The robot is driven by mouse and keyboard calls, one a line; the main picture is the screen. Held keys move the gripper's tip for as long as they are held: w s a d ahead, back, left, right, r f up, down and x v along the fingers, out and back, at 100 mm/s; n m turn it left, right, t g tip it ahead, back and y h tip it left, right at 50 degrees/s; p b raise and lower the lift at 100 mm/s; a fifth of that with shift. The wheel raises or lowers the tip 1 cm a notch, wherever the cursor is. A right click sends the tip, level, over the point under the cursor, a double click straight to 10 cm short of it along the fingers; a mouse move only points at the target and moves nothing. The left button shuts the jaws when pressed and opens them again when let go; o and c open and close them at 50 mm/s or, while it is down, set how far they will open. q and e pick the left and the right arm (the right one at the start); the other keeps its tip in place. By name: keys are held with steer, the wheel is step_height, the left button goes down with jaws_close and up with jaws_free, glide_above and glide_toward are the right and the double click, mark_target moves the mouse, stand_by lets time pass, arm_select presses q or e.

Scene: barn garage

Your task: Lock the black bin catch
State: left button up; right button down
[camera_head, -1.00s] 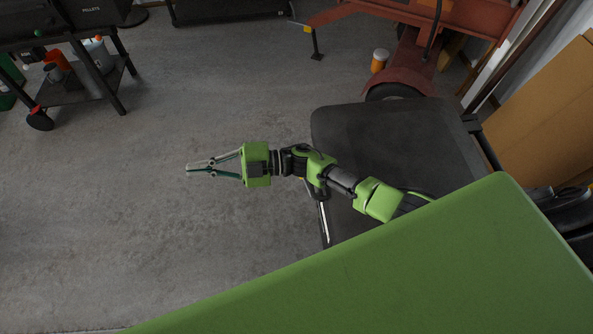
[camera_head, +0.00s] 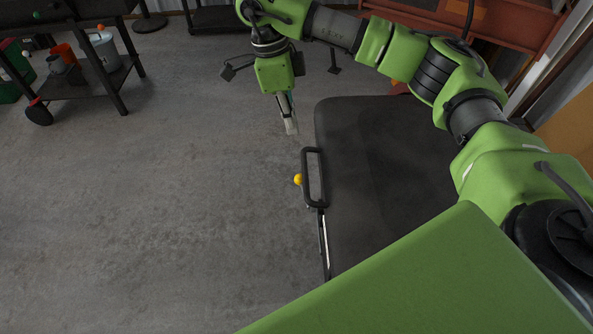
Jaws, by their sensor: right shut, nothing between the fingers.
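The black bin (camera_head: 375,170) shows its flat dark lid right of centre. At the lid's left edge is a black looped handle (camera_head: 307,178). A yellow ball knob (camera_head: 298,180) sits beside the handle on its left; I take these as parts of the catch, and I cannot tell whether it is locked. My right gripper (camera_head: 291,126) is shut and empty. It points downward, just above the handle in the picture and left of the lid's far corner, with a gap to the handle. My left gripper is out of view.
A black grill cart (camera_head: 90,80) with an orange cup (camera_head: 64,54) and a pale bucket (camera_head: 102,55) stands at the upper left. Red machinery (camera_head: 500,25) is behind the bin. A cardboard box (camera_head: 575,125) is at the right. The grey floor left of the bin is clear.

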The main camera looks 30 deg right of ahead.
mark_target(300, 174)
steer(key=shift+d+r, duration=0.1)
steer(key=shift+d, duration=0.2)
